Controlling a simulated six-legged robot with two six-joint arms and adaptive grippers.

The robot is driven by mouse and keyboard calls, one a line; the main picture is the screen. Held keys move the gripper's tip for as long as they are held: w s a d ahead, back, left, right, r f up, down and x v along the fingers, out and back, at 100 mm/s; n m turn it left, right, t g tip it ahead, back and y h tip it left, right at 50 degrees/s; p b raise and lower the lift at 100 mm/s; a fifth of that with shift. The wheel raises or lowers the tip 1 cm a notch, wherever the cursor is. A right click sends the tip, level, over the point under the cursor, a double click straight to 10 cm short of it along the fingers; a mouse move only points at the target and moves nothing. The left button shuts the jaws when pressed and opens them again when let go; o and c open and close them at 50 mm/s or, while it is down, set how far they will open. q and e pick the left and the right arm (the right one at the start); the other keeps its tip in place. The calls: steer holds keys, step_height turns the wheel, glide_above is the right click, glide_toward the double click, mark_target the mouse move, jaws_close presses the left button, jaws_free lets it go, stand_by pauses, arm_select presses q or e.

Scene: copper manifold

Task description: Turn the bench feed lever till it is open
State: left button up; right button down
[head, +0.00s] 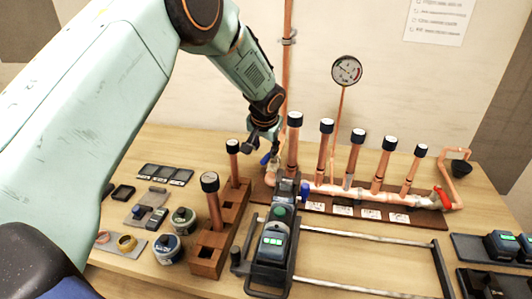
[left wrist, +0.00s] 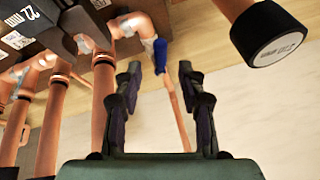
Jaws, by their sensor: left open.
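A blue lever (left wrist: 160,55) sits on a pipe fitting at the manifold's end. In the left wrist view it lies just beyond the fingertips, roughly centred between them. In the head view a small part of the blue lever (head: 264,160) shows under my left gripper. My left gripper (head: 263,145) is open, pointing down at the left end of the copper manifold (head: 370,195). In the left wrist view its fingers (left wrist: 160,75) are apart with nothing clearly held between them. I cannot tell whether they touch the lever. My right gripper is not in view.
Capped copper pipes stand close to my gripper, one at its right (head: 293,140) and one at its left (head: 233,160). A wooden block (head: 208,260) and a power tool (head: 272,240) are in front. A red lever (head: 443,197) is at the far right end. A gauge (head: 346,70) stands behind.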

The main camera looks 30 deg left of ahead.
mark_target(265, 158)
arm_select(q)
steer(key=x, duration=0.6)
steer(key=shift+r+p, duration=0.1)
steer(key=shift+p, duration=0.25)
steer(key=shift+c, duration=0.2)
steer(key=shift+w, duration=0.1)
jaws_close()
